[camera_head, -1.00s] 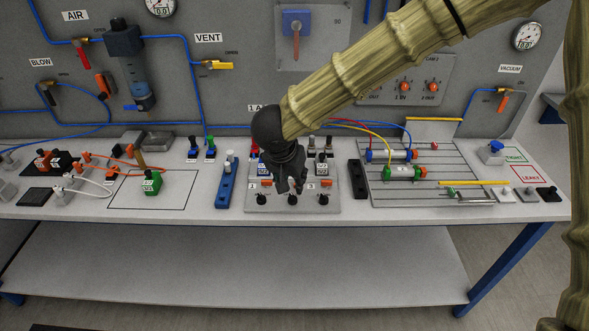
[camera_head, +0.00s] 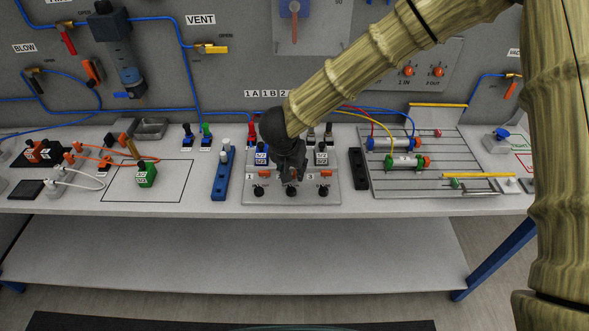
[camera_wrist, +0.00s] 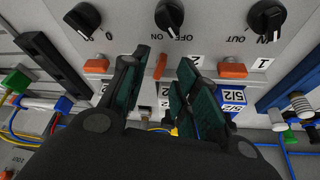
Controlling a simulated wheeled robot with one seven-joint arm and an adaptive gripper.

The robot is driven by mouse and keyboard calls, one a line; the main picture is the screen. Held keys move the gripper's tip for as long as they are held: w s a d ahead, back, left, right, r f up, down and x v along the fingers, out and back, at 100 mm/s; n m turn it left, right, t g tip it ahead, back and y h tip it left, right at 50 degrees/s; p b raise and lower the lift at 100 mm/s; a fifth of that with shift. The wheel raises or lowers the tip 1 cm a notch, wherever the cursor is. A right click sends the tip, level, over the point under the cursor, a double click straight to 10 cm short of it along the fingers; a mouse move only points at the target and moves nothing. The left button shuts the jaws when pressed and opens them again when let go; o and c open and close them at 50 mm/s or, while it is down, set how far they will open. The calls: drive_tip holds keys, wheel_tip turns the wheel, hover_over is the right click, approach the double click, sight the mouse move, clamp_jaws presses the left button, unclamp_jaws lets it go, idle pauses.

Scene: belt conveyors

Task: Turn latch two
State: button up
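The grey valve panel (camera_head: 334,191) stands on the bench, with latches labelled 1, 2 and 3. Latch two (camera_wrist: 160,66) is a small orange lever in the wrist view, pointing along the picture's height, with a "2" label beside it. Orange latch one (camera_wrist: 232,70) and latch three (camera_wrist: 96,66) lie crosswise. My gripper (camera_wrist: 163,60) is open, one finger on each side of latch two, with gaps showing. In the head view my gripper (camera_head: 291,180) is over the panel's middle and hides latch two. I cannot tell whether a finger touches it.
Black knobs (camera_wrist: 169,15) sit close by along the panel edge. Blue valve blocks (camera_wrist: 233,96) stand behind the latches. A blue bar (camera_head: 222,175) lies left of the panel and a black bar (camera_head: 358,170) right of it. The bench front edge is clear.

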sight(295, 174)
drive_tip(key=shift+x, duration=1.1)
clamp_jaws()
